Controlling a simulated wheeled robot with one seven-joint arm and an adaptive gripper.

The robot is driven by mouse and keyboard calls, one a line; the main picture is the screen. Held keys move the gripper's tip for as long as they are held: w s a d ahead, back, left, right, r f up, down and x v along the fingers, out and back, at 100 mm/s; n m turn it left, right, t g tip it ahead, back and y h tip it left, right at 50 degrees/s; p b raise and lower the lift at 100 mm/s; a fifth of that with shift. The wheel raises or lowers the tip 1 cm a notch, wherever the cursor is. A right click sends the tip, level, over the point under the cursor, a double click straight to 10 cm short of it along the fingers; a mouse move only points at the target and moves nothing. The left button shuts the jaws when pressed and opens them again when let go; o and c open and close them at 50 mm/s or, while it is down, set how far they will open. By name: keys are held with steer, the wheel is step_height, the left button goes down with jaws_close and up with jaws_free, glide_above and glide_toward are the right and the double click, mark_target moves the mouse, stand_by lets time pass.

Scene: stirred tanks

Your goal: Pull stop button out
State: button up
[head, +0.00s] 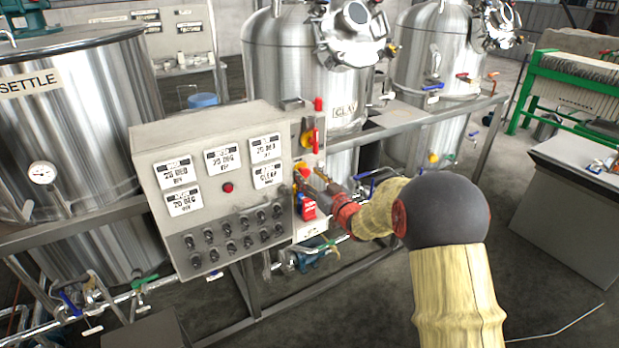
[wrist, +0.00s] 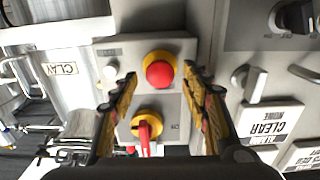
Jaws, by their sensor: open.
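The stop button (wrist: 160,74) is a red mushroom head on a yellow plate, on a narrow grey panel. In the wrist view it lies between the two fingertips of my gripper (wrist: 161,76). The gripper is open, with a finger to each side and gaps between them and the red head; I cannot tell the remaining depth to it.
The grey control box (head: 150,150) carries displays and several black knobs. Steel tanks (head: 285,60) stand behind.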

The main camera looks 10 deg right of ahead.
steer(key=v, duration=1.2)
